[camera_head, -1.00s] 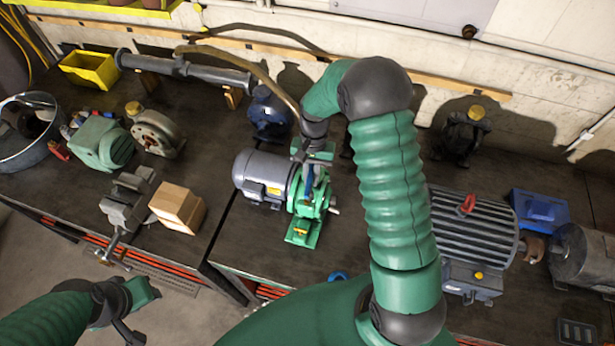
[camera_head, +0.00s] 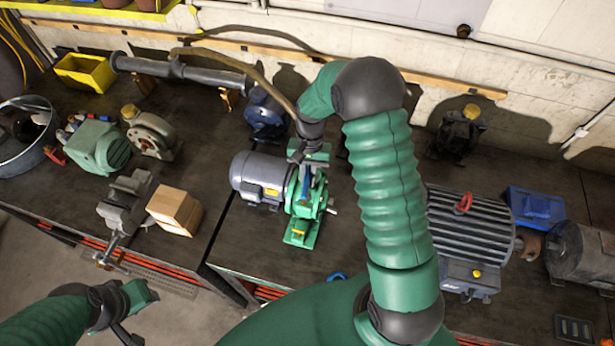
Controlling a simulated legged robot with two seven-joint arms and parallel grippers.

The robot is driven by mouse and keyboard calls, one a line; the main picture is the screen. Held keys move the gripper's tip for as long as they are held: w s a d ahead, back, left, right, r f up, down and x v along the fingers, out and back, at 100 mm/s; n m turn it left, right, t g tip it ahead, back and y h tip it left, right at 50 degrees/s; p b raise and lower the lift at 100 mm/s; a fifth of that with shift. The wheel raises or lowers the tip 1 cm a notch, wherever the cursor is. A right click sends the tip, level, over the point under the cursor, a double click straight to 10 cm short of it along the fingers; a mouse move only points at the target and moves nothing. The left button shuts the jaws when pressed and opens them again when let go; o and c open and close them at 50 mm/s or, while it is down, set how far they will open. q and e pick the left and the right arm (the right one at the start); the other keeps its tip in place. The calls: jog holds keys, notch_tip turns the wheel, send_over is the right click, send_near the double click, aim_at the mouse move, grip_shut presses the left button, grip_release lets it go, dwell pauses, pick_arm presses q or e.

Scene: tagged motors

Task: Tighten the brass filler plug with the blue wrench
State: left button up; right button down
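A green pump (camera_head: 304,207) is joined to a grey motor (camera_head: 258,178) at the middle of the bench. A small brass-coloured fitting (camera_head: 298,227) shows low on the pump's front; I cannot tell for sure that it is the filler plug. My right gripper (camera_head: 309,164) points down over the top of the pump. A narrow blue piece (camera_head: 305,184), seemingly the blue wrench, stands upright between its fingers; its lower end meets the pump, but the exact contact is unclear. My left gripper (camera_head: 136,312) is open and empty, low at the left, off the bench's front.
A large finned motor (camera_head: 472,230) and a blue bin (camera_head: 535,208) are at the right. A grey pipe (camera_head: 185,72) runs along the back. Bare bench lies before the pump.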

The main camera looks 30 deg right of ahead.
jog(key=shift+a, duration=0.3)
jog(key=shift+a+r, duration=0.1)
jog(key=shift+a, duration=0.3)
jog(key=shift+f+b, duration=0.35)
jog(key=shift+f, duration=0.2)
jog(key=shift+d+f+b, duration=0.35)
jog(key=shift+f+b, duration=0.05)
jog(key=shift+f, duration=0.3)
pick_arm(q)
jog(key=shift+a+f, duration=0.2)
jog(key=shift+f, duration=0.5)
jog(key=shift+a, duration=0.15)
pick_arm(e)
jog(key=shift+a+r, duration=0.1)
jog(key=shift+a, duration=0.05)
